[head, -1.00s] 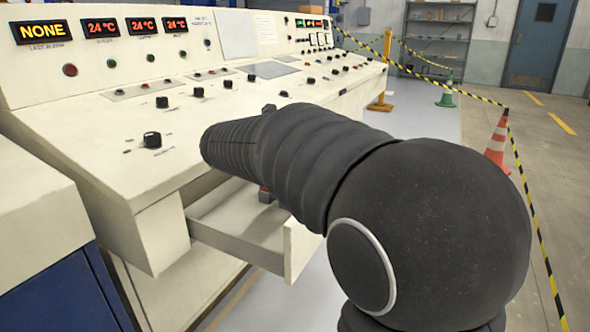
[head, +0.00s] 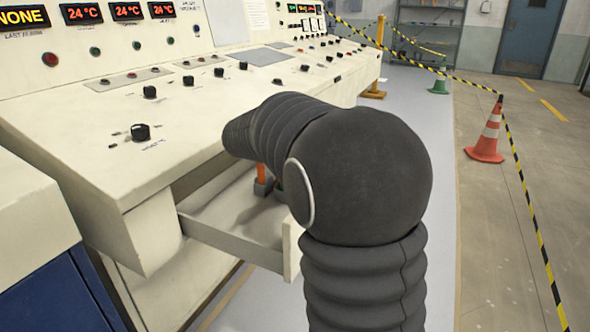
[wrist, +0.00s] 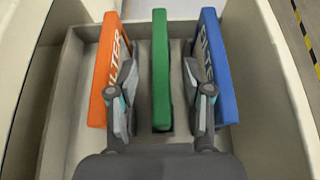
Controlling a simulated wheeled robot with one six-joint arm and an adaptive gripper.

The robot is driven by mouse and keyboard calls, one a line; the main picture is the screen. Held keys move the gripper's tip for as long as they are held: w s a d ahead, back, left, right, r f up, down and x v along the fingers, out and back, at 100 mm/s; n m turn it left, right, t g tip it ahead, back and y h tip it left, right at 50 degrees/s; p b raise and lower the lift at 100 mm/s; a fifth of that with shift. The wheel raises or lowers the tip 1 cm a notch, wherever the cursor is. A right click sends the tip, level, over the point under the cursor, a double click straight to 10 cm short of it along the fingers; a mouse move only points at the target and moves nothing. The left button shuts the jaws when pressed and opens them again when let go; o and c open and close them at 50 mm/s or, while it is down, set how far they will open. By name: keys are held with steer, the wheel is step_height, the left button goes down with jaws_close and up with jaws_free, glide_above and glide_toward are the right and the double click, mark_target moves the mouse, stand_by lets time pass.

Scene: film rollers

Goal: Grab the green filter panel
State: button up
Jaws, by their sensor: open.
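The green filter panel (wrist: 160,60) stands upright in the middle of an open drawer (wrist: 65,105) in the wrist view. My gripper (wrist: 162,90) is open, with one finger on each side of the green panel and a gap visible on both sides. An orange filter panel (wrist: 108,65) stands left of it, close to my left finger. A blue filter panel (wrist: 215,65) stands right of it, close to my right finger. In the head view the drawer (head: 225,240) shows under the console, with part of the orange panel (head: 261,175). My arm hides most of the panels there.
The cream control console (head: 120,175) with knobs and displays overhangs the drawer. A blue cabinet (head: 60,295) stands at the left. Striped tape (head: 530,210) and an orange cone (head: 488,135) border the open floor at the right.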

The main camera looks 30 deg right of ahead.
steer(key=x, duration=0.4)
steer(key=shift+w+d+f, duration=0.15)
steer(key=shift+d+f, duration=0.05)
steer(key=shift+d, duration=0.15)
jaws_close()
